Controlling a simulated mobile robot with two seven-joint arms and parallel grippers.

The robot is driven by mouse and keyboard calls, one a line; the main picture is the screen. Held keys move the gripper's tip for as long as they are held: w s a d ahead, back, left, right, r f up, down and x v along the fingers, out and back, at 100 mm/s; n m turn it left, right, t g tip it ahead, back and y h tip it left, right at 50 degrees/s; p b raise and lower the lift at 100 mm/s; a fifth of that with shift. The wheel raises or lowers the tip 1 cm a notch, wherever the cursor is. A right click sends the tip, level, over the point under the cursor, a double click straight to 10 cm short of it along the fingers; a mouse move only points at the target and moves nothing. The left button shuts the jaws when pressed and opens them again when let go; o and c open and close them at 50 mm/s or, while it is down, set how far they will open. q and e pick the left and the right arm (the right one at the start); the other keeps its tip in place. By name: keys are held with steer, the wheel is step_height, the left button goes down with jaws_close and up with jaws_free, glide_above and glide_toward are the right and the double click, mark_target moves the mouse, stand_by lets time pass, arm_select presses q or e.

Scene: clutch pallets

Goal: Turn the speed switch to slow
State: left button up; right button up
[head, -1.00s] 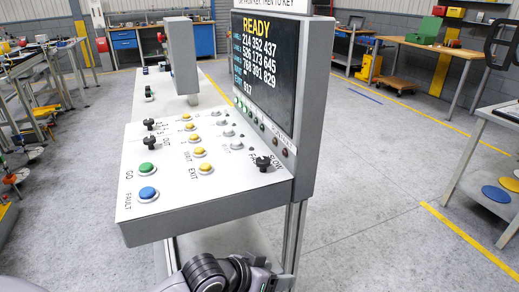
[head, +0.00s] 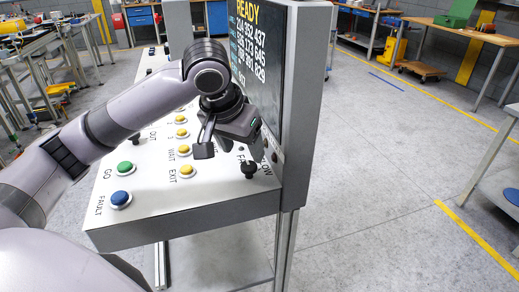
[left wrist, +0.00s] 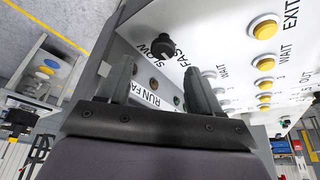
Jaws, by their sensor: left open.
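The speed switch (head: 249,170) is a black knob at the right end of the sloped control panel (head: 150,213), with SLOW and FAST labels beside it. It also shows in the left wrist view (left wrist: 163,46), just beyond the fingertips. I cannot tell clearly which label its pointer faces. My left gripper (head: 231,150) is over the panel, above and a little left of the switch in the head view. In the left wrist view its two fingers (left wrist: 161,82) are apart with nothing between them, and the knob stands free of them. My right gripper is not in view.
A blue FAULT button (head: 120,198), a green GO button (head: 124,168) and several yellow buttons (head: 186,170) are left of the switch. The upright display (head: 301,110) stands close behind and right of it. My left arm hides part of the panel.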

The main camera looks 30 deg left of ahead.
mark_target(248, 165)
arm_select(q)
steer(key=x, duration=0.6)
steer(key=shift+w+a+f, duration=0.1)
steer(key=shift+a+f, duration=0.05)
steer(key=shift+a, duration=0.1)
steer(key=c, duration=1)
steer(key=shift+c, duration=0.2)
